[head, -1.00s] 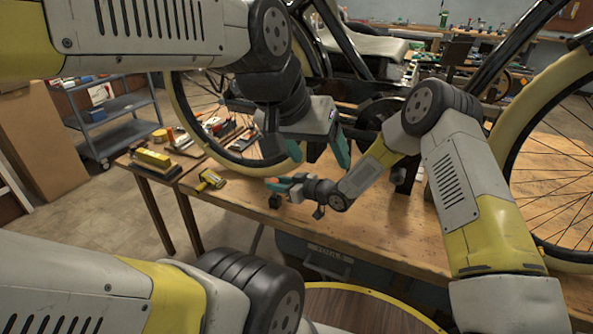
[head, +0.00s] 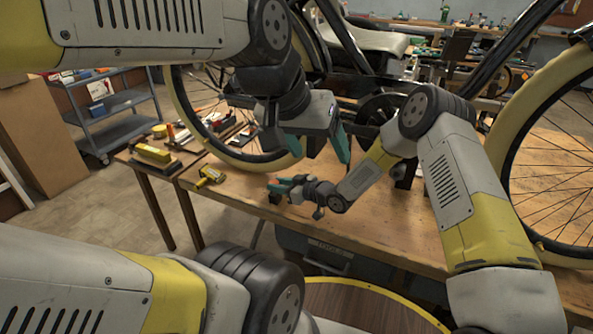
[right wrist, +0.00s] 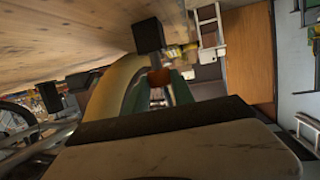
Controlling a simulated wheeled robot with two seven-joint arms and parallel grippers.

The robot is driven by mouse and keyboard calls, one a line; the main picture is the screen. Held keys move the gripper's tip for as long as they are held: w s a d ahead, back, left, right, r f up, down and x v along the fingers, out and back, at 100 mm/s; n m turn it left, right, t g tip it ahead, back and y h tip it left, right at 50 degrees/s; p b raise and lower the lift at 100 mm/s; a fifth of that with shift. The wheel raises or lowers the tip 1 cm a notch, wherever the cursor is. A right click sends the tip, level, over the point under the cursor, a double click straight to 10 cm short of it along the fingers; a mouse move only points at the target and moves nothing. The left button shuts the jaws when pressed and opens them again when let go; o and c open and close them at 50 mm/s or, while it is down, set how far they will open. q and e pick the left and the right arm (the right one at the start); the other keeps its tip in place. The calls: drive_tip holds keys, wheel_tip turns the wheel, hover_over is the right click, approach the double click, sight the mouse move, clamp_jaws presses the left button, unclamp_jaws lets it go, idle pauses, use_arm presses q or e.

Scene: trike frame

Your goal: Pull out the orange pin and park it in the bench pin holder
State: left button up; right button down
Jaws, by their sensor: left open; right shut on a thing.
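My right gripper (head: 279,186) is low over the bench at its front left. In the right wrist view its teal fingers (right wrist: 160,94) are shut on the orange pin (right wrist: 158,77), whose end looks brownish orange and blocky. The rest of the pin is hidden. A small black block (head: 274,198), probably the bench pin holder, stands on the bench close to the right fingertips. My left gripper (head: 327,148) is open and empty above the bench, in front of the trike frame.
The trike's wheels (head: 500,180) and dark frame (head: 345,50) stand behind and right of my grippers. A yellow tool (head: 210,176) lies left on the wooden bench (head: 240,190). A side table holds a yellow box (head: 152,154). A grey cart (head: 112,108) stands beyond.

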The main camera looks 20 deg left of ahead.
drive_tip(key=shift+f, duration=0.25)
drive_tip(key=c, duration=1)
unclamp_jaws()
drive_tip(key=shift+d, duration=0.1)
drive_tip(key=v, duration=0.7)
drive_tip(key=shift+d, duration=0.3)
drive_tip(key=shift+s, duration=0.15)
